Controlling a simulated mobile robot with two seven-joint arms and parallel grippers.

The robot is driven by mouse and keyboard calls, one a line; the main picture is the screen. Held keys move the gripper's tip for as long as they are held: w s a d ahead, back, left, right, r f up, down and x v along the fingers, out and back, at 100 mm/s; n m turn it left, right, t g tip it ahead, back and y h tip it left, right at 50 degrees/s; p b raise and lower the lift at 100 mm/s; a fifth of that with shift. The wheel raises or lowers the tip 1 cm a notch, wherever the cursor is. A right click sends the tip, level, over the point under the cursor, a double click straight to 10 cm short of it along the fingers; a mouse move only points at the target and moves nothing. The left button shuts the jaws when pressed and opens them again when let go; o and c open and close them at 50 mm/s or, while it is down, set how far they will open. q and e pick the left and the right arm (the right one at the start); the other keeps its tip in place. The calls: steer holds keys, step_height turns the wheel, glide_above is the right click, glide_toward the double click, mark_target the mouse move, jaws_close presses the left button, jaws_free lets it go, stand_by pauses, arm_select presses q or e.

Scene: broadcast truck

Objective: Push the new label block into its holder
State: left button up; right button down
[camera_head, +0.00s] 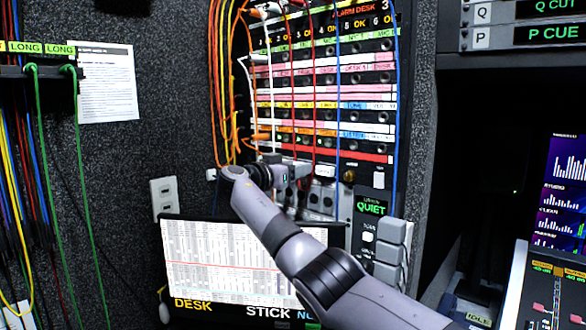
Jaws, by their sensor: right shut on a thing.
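My right gripper (300,172) is at the lower part of the patch panel (402,85), in front of its bottom rows. Its arm comes in from the lower right and bends back toward the panel. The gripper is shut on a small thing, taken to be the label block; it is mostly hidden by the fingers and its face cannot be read. Rows of coloured label strips (340,104) cross the panel. Which holder takes the block, and whether the block touches it, I cannot tell. My left gripper is not in view.
Orange cables (222,80) hang left of the panel, and red, white and blue cords (397,100) hang across it. A screen (200,255) and a QUIET box (371,208) stand below. Green cables (48,170) hang at the left. Monitors fill the right.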

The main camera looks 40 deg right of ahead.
steer(key=shift+d, duration=0.35)
steer(key=shift+c, duration=2.4)
jaws_free()
steer(key=shift+a, duration=0.1)
steer(key=a+b, duration=0.2)
steer(key=a, duration=0.5)
steer(key=shift+s, duration=0.3)
